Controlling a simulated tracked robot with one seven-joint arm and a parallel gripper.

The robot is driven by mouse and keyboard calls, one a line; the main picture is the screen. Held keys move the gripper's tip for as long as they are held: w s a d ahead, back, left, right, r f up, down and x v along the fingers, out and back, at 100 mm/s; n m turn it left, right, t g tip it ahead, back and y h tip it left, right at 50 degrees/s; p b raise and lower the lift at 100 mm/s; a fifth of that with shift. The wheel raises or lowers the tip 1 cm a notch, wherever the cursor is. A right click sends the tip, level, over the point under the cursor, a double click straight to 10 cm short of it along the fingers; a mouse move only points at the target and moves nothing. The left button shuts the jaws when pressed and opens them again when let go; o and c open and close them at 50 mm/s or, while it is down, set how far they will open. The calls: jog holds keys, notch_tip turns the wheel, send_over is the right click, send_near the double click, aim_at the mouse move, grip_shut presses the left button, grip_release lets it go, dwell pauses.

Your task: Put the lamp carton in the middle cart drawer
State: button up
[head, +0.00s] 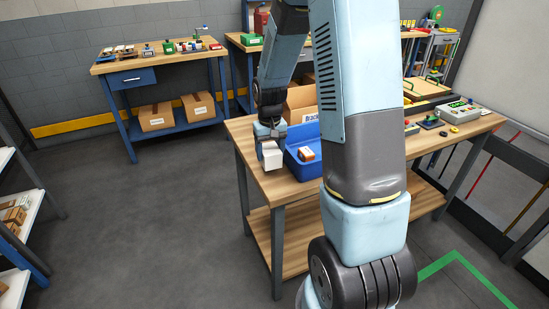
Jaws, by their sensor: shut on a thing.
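My gripper (269,138) points down over the left end of the near wooden workbench. It is shut on a small white carton (271,156), which looks like the lamp carton; no label on it can be read.
The blue bin (293,165) on the workbench (252,165) holds an orange-and-white item (306,154). A cardboard box (301,97) stands behind it. A second bench (115,65) with a blue drawer (133,78) is at the back left. White shelves (30,220) stand left; the floor between is clear.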

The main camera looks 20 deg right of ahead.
jog(key=shift+d+f, duration=0.1)
jog(key=shift+f, duration=1.5)
jog(key=shift+f, duration=0.1)
jog(key=o, duration=0.8)
jog(key=shift+o, duration=0.2)
